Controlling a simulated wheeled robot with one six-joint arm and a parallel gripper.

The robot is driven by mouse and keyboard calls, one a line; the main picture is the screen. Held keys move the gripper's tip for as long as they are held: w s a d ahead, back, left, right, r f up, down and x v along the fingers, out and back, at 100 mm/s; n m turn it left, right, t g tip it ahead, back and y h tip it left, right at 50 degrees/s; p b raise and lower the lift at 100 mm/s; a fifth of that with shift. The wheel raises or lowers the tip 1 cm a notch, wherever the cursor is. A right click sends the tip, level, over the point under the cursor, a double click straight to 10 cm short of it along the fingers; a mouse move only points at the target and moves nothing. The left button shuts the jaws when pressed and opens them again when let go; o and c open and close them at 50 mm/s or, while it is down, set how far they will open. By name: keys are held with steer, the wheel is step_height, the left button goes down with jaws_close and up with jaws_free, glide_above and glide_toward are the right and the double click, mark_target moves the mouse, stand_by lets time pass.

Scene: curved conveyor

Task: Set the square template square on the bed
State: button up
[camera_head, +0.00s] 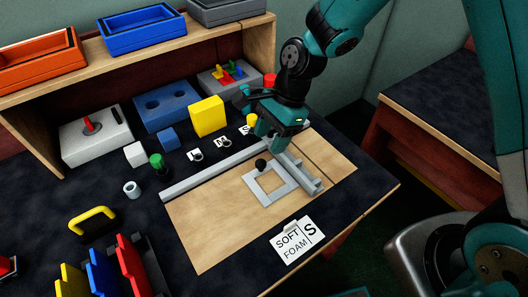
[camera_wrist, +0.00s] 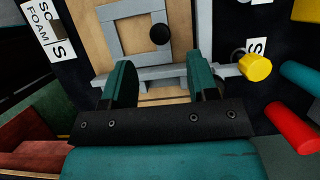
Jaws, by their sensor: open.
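The square template (camera_head: 281,193), a flat grey square frame with a black ball knob (camera_head: 261,163), lies on the wooden bed (camera_head: 215,225). In the wrist view the template (camera_wrist: 110,38) and its knob (camera_wrist: 160,34) are beyond the fingertips. One template side lies close to the short grey rail (camera_head: 302,175); I cannot tell whether they touch or are exactly parallel. My gripper (camera_head: 275,138) is open and empty, above the rail corner and behind the knob in the head view. In the wrist view its fingers (camera_wrist: 160,78) straddle nothing but the view of rail and bed.
A long grey rail (camera_head: 215,172) runs along the bed's back edge. A yellow block (camera_head: 208,116), a blue block (camera_head: 168,139) and a yellow knob (camera_wrist: 257,67) stand nearby. A "SOFT FOAM S" card (camera_head: 297,241) lies at the front edge. The bed's left part is clear.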

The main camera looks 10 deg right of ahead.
steer(key=s+d+r+n, duration=0.1)
steer(key=s+r+n, duration=0.25)
steer(key=r, duration=0.25)
steer(key=s+d+r+n, duration=0.1)
steer(key=s+r+n, duration=0.2)
steer(key=r+n, duration=0.3)
steer(key=s+d+r+n+t, duration=0.1)
steer(key=s+d+r+n, duration=0.1)
steer(key=s+r+n, duration=0.4)
steer(key=s+n, duration=0.5)
steer(key=shift+s+d+r+t, duration=0.2)
steer(key=shift+s+r+t, duration=0.1)
steer(key=shift+t, duration=0.1)
step_height(320, 180, up, 7)
steer(key=p, duration=0.7)
